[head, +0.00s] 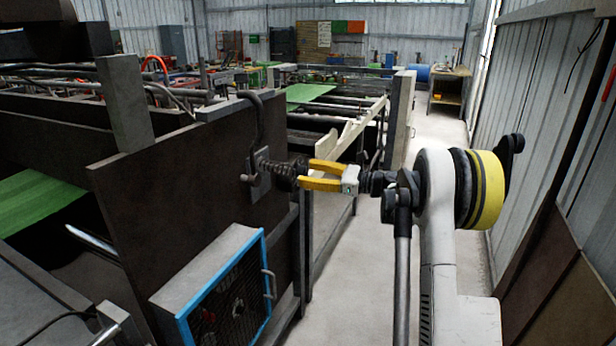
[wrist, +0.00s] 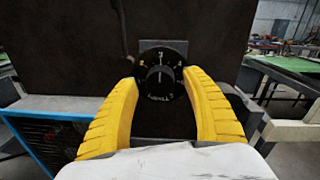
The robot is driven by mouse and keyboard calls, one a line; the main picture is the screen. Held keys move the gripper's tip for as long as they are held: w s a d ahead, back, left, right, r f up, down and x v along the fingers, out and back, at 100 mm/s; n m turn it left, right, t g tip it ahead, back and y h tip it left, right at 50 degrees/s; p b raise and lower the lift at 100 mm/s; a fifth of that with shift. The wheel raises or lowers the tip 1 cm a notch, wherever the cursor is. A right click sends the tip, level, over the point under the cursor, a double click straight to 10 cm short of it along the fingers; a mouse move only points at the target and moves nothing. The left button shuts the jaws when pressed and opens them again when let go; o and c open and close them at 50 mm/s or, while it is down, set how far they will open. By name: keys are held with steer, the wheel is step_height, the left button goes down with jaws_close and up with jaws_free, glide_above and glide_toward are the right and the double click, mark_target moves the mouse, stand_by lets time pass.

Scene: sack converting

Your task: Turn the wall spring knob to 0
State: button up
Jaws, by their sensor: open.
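The spring knob is a black round dial with white marks (wrist: 160,84) on a grey plate on the dark brown panel. In the head view the dark ribbed knob (head: 282,171) sticks out from that panel. A pale line on its face looks roughly upright; the figures are too small to read surely. My gripper (head: 307,174) has yellow fingers and is open, pointing at the knob from the right. In the wrist view the fingers of my gripper (wrist: 160,90) appear on either side of the dial. I cannot tell whether they touch it.
A blue-framed box with a dark grille (head: 228,290) sits below and left of the knob. A dark cable (head: 260,120) runs down to the knob's plate. A pale rail frame (head: 345,135) stands behind. The floor (head: 345,270) between panel and arm is clear.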

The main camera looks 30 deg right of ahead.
steer(key=c, duration=1.2)
steer(key=shift+r+n, duration=0.1)
steer(key=shift+n, duration=0.2)
